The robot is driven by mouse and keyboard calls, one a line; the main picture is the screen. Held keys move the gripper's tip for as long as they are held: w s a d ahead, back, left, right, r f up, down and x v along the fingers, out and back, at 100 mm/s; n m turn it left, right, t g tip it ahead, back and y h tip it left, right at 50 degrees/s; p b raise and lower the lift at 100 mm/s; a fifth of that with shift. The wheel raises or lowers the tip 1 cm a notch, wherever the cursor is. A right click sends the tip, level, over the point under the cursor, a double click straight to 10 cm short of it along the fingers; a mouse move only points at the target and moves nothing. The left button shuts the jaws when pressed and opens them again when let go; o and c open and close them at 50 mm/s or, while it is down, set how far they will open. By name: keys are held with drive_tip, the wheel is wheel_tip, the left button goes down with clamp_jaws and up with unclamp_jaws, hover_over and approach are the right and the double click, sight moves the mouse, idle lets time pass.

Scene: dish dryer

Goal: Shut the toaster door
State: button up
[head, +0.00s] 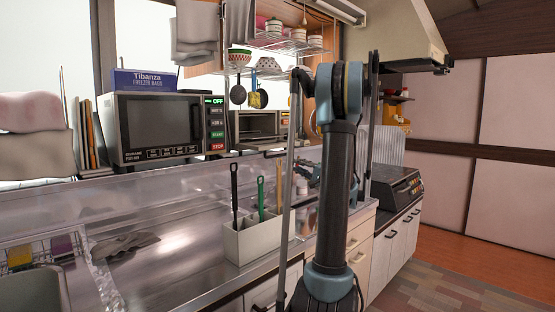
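The toaster (258,124) is a grey, box-shaped oven on the ledge behind the counter, right of the microwave. Its front looks open, with a flat door (262,143) lowered toward me.
A microwave (158,127) with a blue freezer-bag box (144,80) on top stands to the left. A white utensil holder (252,238) with upright tools stands on the steel counter (180,262). Pans (238,95) hang above the toaster. Open floor (450,285) lies at the right.

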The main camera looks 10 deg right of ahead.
sight(278, 156)
drive_tip(key=x, duration=1.5)
drive_tip(key=shift+d, duration=0.1)
